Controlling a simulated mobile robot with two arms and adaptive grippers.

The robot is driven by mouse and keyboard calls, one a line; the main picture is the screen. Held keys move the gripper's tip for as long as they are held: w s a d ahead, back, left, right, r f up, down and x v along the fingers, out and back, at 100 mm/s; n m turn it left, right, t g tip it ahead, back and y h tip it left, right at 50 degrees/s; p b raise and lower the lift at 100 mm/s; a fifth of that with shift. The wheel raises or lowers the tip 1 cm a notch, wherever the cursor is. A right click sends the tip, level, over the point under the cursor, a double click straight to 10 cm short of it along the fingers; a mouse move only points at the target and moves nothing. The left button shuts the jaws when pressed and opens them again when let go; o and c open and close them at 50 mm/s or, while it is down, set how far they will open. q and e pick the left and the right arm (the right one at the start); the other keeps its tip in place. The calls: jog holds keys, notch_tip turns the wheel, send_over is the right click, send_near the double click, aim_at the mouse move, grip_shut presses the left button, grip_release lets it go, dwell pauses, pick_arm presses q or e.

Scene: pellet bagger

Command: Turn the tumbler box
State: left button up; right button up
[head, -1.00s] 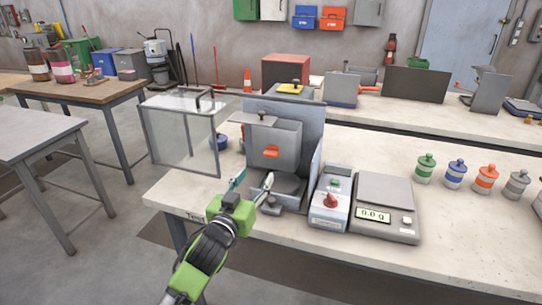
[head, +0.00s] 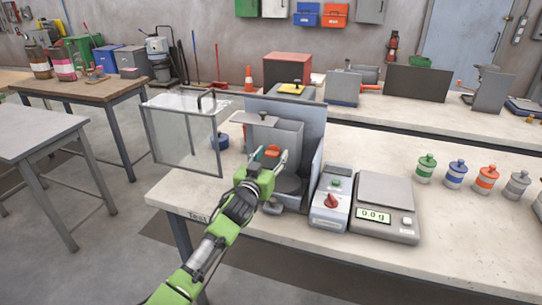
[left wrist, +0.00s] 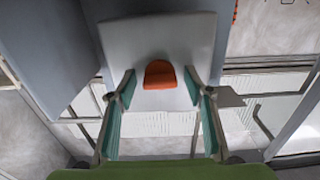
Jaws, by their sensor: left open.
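The tumbler box (head: 287,136) is a grey box with an orange tab (head: 272,150) on its front, upright in the grey machine frame (head: 313,122) on the bench. In the left wrist view its pale front (left wrist: 185,40) fills the upper middle, with the orange tab (left wrist: 160,75) centred. My left gripper (head: 270,158) is at the front of the box. It is open, with its teal-padded fingers on either side of the orange tab and gaps between. I cannot tell whether the fingertips touch the box. My right gripper is not in view.
A clear guard panel (head: 183,143) with a black handle stands left of the machine. A control box with a red knob (head: 332,199) and a scale (head: 385,207) stand to the right. Several lidded jars (head: 456,173) are farther right. The bench front (head: 440,265) is clear.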

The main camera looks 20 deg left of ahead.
pick_arm(q)
grip_shut()
